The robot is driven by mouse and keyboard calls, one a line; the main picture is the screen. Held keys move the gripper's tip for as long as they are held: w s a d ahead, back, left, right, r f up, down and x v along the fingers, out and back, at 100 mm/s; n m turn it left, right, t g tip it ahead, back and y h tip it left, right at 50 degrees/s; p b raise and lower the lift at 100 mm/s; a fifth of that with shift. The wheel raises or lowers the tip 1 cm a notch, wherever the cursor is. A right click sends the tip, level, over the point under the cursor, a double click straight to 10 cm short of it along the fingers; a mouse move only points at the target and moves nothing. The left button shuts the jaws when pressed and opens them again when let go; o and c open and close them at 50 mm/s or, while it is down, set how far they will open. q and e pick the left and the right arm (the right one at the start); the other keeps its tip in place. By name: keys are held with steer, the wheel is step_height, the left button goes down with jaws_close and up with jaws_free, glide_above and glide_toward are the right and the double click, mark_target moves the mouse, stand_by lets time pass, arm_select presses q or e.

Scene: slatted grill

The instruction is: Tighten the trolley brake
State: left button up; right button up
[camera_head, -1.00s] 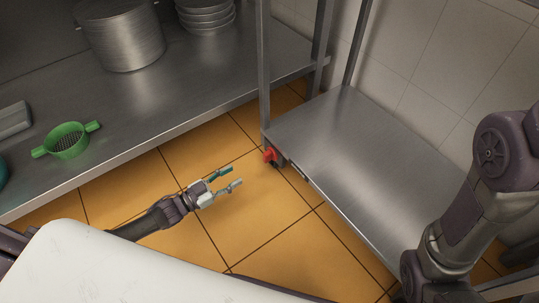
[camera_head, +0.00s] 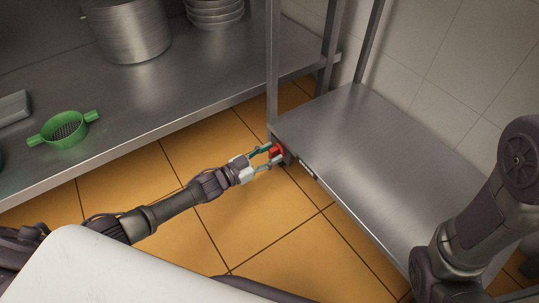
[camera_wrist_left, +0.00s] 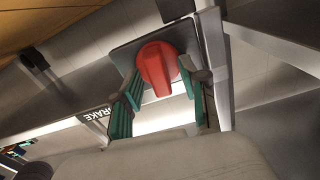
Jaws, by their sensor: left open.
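The red brake knob (camera_head: 276,150) sits at the near left corner of the steel trolley (camera_head: 345,135), low by its upright post. In the left wrist view the red knob (camera_wrist_left: 157,68) is mounted on a grey square plate, its narrow tab pointing down in the picture. My left gripper (camera_head: 269,157) reaches it from the left, open, with its teal fingers on either side of the knob. In the left wrist view the fingers (camera_wrist_left: 158,88) flank the knob's tab; contact is not clear. My right arm (camera_head: 465,215) shows at the right; its gripper is out of view.
A "BRAKE" label (camera_wrist_left: 98,114) is beside the plate. A steel counter (camera_head: 150,110) to the left holds a green strainer (camera_head: 68,130), a large pot (camera_head: 128,28) and stacked bowls (camera_head: 214,12). The orange tiled floor (camera_head: 290,225) between counter and trolley is clear.

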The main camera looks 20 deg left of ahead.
arm_select(q)
jaws_close()
steer(key=shift+m, duration=0.3)
steer(key=m+p, duration=0.1)
steer(key=m, duration=0.2)
steer(key=shift+s+d, duration=0.1)
steer(key=m, duration=0.5)
steer(key=shift+f, duration=0.15)
steer(key=m, duration=0.4)
steer(key=shift+s+d+f, duration=0.1)
steer(key=shift+m+b, duration=0.6)
steer(key=shift+m, duration=1.3)
